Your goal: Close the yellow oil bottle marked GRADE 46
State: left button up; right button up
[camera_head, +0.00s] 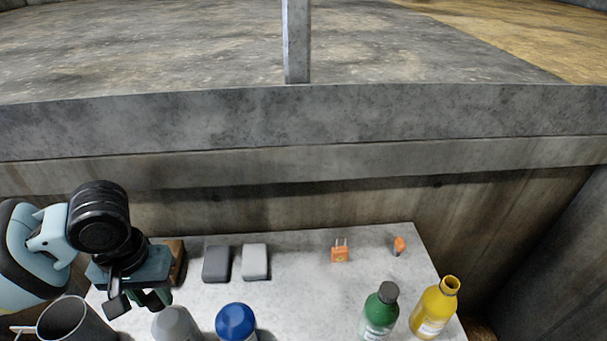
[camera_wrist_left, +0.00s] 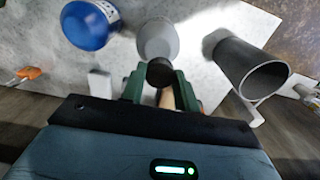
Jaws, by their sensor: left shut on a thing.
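The yellow oil bottle (camera_head: 433,309) stands at the right front of the table in the head view, its yellow mouth open with no cap on it. Its label is too small to read. My left gripper (camera_head: 150,299) is at the left, far from the yellow bottle. In the left wrist view its green fingers (camera_wrist_left: 160,88) are shut on a small dark round thing (camera_wrist_left: 160,73) that looks like a cap. A grey bottle (camera_head: 175,324) is just beyond it; I cannot tell whether the two are joined. My right gripper is not in view.
A green bottle (camera_head: 380,311) stands close left of the yellow one. A blue-topped bottle (camera_head: 235,321), a grey cup (camera_head: 75,322), two grey blocks (camera_head: 217,264) and orange plugs (camera_head: 340,253) are on the table (camera_head: 300,291). A concrete wall rises behind.

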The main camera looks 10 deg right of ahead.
aim_at(438, 305)
jog(key=l+z, duration=0.1)
jog(key=z, duration=0.75)
jog(key=i+l+z, duration=0.1)
jog(key=z, duration=0.3)
